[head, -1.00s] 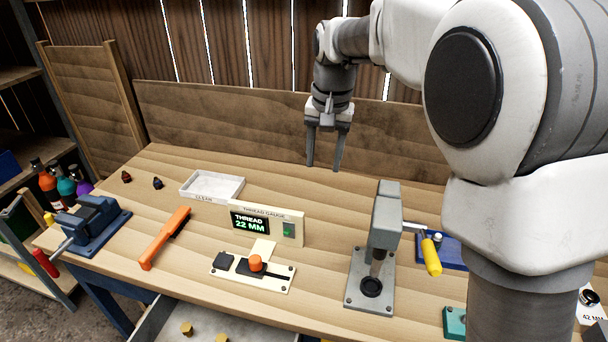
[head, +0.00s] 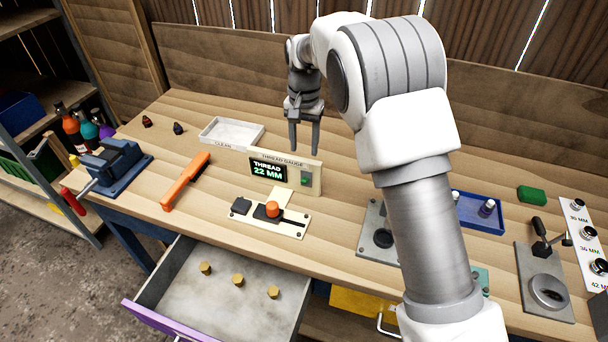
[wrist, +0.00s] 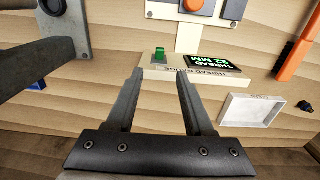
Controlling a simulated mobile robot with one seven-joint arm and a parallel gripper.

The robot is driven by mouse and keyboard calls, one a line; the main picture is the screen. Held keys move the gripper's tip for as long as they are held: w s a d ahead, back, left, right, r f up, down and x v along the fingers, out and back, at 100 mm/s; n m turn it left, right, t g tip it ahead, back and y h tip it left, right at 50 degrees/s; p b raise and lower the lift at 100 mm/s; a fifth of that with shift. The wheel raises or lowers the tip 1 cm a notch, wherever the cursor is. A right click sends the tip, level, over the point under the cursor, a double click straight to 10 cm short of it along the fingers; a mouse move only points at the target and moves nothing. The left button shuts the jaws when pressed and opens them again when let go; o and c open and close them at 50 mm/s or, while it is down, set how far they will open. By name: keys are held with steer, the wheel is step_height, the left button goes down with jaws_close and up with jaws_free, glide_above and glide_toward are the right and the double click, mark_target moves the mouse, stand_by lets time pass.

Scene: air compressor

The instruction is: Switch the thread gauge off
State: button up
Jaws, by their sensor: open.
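The thread gauge (head: 285,158) is a cream upright panel on the bench. Its dark screen (head: 268,170) is lit and reads THREAD 22 MM in white and green. A green switch (head: 305,179) sits on the panel's right side. In the wrist view the gauge (wrist: 222,78) appears upside down, with its green switch (wrist: 159,54) just beyond my fingertips. My gripper (head: 304,150) is open and empty, pointing down near the panel's top right. In the wrist view my gripper (wrist: 160,76) shows clear space between its fingers. Contact with the gauge cannot be seen.
A plate with an orange knob (head: 273,209) lies in front of the gauge, and a white tray (head: 231,133) stands left behind it. An orange-handled tool (head: 185,182) and a blue vise (head: 115,164) are further left. An open drawer (head: 213,300) juts out below.

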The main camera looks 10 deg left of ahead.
mark_target(304, 180)
step_height(304, 180, down, 11)
steer(key=shift+f+p, duration=0.15)
steer(key=shift+p, duration=0.35)
jaws_close()
